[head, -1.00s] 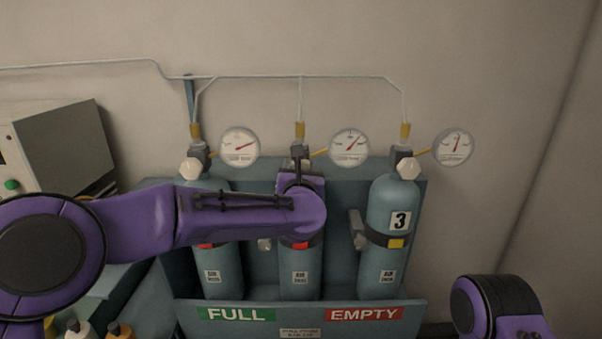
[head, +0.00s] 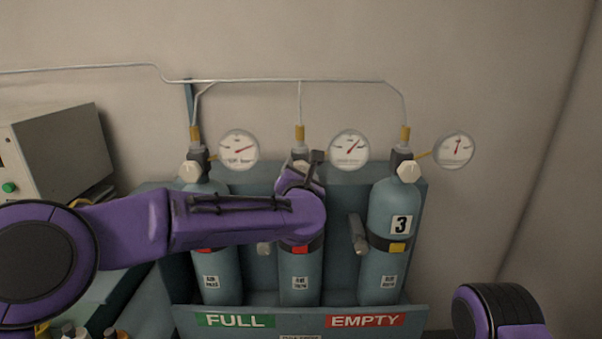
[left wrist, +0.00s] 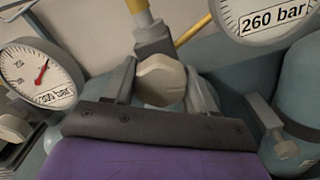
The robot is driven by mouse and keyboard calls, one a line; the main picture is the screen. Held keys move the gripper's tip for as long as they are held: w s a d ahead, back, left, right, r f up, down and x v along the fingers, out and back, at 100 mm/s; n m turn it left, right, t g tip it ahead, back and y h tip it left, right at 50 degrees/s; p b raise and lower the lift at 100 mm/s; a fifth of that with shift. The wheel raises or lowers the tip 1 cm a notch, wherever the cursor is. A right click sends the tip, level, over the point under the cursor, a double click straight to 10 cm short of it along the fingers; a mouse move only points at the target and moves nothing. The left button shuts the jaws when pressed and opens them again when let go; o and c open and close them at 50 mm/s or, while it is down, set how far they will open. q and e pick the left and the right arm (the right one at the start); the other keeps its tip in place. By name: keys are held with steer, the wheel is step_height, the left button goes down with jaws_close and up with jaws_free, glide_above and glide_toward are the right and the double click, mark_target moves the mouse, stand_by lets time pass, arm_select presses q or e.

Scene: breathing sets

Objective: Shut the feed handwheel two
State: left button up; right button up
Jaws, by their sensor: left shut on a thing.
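Feed handwheel two is a pale, faceted knob (left wrist: 160,80) on the valve of the middle cylinder (head: 300,270). In the left wrist view it sits between the two grey fingers of my left gripper (left wrist: 160,88), which is shut on it. In the head view my left gripper (head: 302,160) reaches the middle valve, and my purple wrist hides most of the knob and the cylinder's upper part. The round gauge (head: 348,149) beside this valve has its needle pointing up and right. My right gripper is out of view; only part of the right arm shows.
Left cylinder with its pale handwheel (head: 191,170) and cylinder three (head: 392,215) with its handwheel (head: 408,171) stand either side. Gauges (head: 238,150) and (head: 456,149) flank the valves. The rack front (head: 290,320) carries FULL and EMPTY labels. A grey box (head: 60,150) stands left.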

arm_select(q)
steer(key=shift+f, duration=0.25)
steer(key=o, duration=0.9)
steer(key=shift+o, duration=0.7)
steer(key=shift+r, duration=0.15)
steer(key=shift+s, duration=0.1)
steer(key=shift+s+b, duration=0.35)
steer(key=s+b, duration=0.3)
steer(key=s, duration=0.6)
steer(key=shift+s+b, duration=0.35)
